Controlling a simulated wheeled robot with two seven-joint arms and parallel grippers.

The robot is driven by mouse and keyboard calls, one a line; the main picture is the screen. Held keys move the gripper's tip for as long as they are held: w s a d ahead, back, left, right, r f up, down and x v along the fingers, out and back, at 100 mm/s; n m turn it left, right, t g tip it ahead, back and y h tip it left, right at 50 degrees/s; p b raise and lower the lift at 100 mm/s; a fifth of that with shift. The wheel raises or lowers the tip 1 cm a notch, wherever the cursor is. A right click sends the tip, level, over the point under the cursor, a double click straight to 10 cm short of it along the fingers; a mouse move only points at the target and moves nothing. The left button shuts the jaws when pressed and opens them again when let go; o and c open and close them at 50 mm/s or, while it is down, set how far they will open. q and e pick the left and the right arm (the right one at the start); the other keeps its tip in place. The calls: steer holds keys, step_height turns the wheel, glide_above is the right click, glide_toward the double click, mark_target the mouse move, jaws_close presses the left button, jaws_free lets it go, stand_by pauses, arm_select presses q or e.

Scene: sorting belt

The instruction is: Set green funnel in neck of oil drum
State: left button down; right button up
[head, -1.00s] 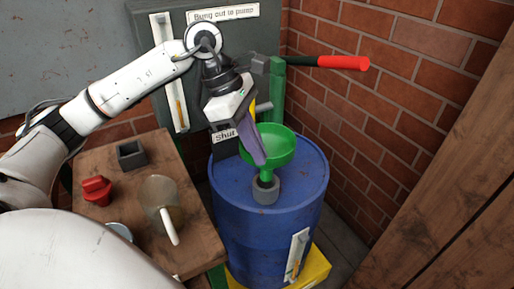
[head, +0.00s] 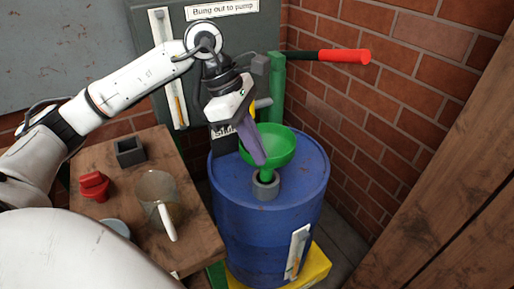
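The green funnel (head: 277,148) is upright over the blue oil drum (head: 285,227). Its spout goes down into the grey neck (head: 266,191) on the drum's top; how deep it sits is hard to tell. My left gripper (head: 257,157) reaches down to the funnel's left side, its purple-grey finger against the bowl's rim. The gripper seems shut on the rim, though one finger hides the other. My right gripper is not in view.
A wooden table (head: 196,240) at left holds a clear jug (head: 158,199), a red bung (head: 94,186) and a dark square holder (head: 130,152). A pump with a red handle (head: 344,56) stands behind the drum. A brick wall closes the right side.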

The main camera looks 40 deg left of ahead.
arm_select(q)
steer(key=shift+f, duration=0.45)
steer(key=shift+f+b, duration=0.15)
steer(key=shift+b, duration=0.2)
steer(key=shift+f+b, duration=0.65)
steer(key=shift+f, duration=0.1)
steer(key=shift+f+b, duration=1.05)
steer(key=shift+f, duration=0.25)
stand_by(0.6)
steer(key=c, duration=1.9)
jaws_free()
steer(key=shift+c, duration=0.2)
steer(key=c, duration=0.5)
steer(key=shift+o, duration=0.2)
